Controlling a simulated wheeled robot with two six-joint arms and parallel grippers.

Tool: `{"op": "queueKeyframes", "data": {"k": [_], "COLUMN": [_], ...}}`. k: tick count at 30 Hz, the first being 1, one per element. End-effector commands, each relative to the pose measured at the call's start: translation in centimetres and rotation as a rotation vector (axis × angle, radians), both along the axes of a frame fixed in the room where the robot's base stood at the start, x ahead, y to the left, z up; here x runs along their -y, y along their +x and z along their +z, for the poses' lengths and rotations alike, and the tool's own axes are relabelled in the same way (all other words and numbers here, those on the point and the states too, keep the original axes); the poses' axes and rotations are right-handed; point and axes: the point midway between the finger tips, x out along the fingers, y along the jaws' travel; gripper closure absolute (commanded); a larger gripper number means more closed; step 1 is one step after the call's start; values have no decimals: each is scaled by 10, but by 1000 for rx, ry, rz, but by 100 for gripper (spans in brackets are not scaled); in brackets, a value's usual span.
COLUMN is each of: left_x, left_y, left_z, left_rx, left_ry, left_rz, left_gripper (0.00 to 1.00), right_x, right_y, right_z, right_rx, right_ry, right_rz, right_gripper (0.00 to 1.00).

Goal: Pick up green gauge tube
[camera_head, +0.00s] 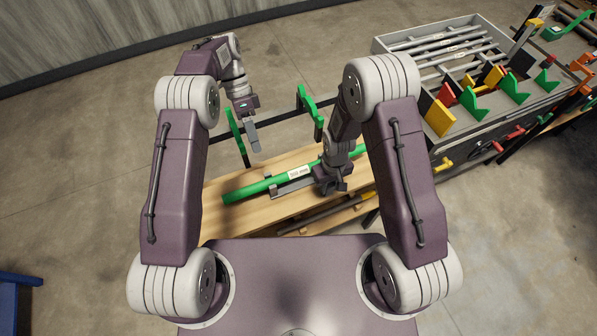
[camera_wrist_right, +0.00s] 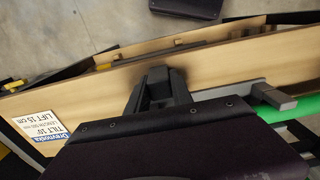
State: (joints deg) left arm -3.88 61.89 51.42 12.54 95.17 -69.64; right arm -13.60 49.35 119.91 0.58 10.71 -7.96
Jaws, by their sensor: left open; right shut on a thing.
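The green gauge tube (camera_head: 247,191) lies slantwise over the wooden bench, with a white label near its middle. Part of it is behind my right arm. It also shows in the right wrist view (camera_wrist_right: 300,130) at the right edge, mostly hidden by my gripper body. My right gripper (camera_head: 300,183) is at the tube, shut on it; a grey finger lies along the near side of the tube. Its exact contact is hidden. My left gripper (camera_head: 252,128) is open and empty above and beyond the tube, near a green bracket.
Green upright brackets (camera_head: 237,135) and (camera_head: 310,112) stand behind the wooden bench (camera_head: 222,216). A grey rack (camera_head: 490,120) with bars and coloured blocks stands at the right.

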Motion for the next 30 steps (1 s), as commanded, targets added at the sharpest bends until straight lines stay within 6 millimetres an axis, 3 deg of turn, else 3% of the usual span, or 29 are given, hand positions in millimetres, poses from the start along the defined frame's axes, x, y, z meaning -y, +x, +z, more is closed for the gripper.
{"op": "queueKeyframes", "data": {"k": [3, 7, 11, 18, 26, 30], "left_x": [-11, -16, -13, -4, -1, 5], "left_y": [-4, -6, -13, -38, -45, -59], "left_z": [-24, -30, -40, -78, -91, -113], "left_rx": [-45, -59, -61, -60, -58, -59], "left_ry": [2, 3, 2, 3, 3, 4], "left_rz": [27, 39, 37, 37, 36, 35], "left_gripper": [46, 46, 46, 46, 46, 46], "right_x": [0, 0, 0, 0, 0, 0], "right_y": [0, 0, 0, 0, 0, 0], "right_z": [0, 0, 0, 0, 0, 0], "right_rx": [0, 0, 0, 0, 0, 0], "right_ry": [0, 0, 0, 0, 0, 0], "right_rz": [1, 1, 1, 0, 0, 0], "right_gripper": [100, 100, 100, 100, 100, 100]}}
